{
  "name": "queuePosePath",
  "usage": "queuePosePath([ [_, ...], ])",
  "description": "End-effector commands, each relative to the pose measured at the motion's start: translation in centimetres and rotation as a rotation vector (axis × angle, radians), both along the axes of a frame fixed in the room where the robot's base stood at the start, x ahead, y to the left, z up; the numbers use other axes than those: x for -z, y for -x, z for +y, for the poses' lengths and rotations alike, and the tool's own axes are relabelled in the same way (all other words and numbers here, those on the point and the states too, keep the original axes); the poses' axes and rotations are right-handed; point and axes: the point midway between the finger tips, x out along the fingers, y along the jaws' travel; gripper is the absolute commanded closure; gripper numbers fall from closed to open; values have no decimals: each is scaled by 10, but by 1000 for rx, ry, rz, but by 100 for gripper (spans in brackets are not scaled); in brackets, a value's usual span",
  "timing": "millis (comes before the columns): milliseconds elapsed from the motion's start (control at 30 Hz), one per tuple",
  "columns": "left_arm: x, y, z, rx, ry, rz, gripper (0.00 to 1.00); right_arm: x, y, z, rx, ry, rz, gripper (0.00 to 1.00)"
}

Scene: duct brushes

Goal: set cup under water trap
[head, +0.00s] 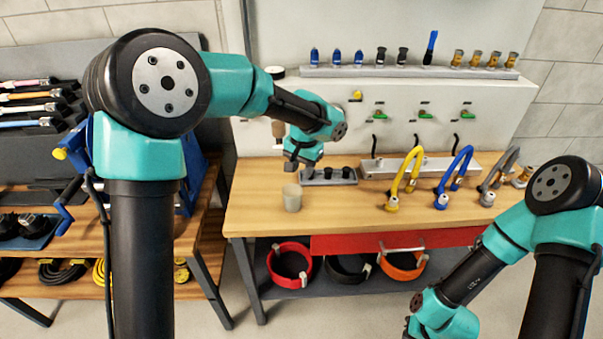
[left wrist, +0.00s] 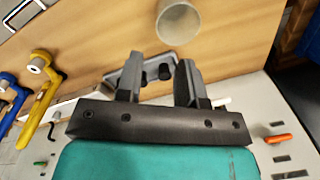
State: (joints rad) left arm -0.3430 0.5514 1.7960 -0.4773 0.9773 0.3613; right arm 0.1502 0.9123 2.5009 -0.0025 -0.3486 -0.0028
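A pale beige cup (head: 292,198) stands upright on the wooden bench near its left end. It also shows in the left wrist view (left wrist: 181,22), beyond the fingers. My left gripper (head: 291,164) is above and behind the cup, not touching it. In the left wrist view its two fingers (left wrist: 158,74) are apart with nothing held between them. A brownish fitting (head: 278,130) on the panel, partly hidden by my left arm, may be the water trap; I cannot tell. My right gripper is at the bottom edge, mostly cut off.
A grey tray (head: 328,177) with black pieces lies right of the cup. Yellow (head: 411,172), blue (head: 459,174) and grey hoses (head: 498,172) stand farther right. The bench front is clear (head: 350,220). The panel (head: 440,95) rises behind.

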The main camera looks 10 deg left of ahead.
Motion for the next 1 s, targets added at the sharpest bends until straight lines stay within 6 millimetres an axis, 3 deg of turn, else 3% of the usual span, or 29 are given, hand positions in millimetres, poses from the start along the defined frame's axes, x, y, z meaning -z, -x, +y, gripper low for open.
queuePosePath([
  [367, 0, 0, 0, 0, 0, 0, 64, 0, 0, 0, 0, 0, 0, 100],
  [1000, 1, 0, 0, 0, 0, 0, 3, 0, 0, 0, 0, 0, 0, 100],
])
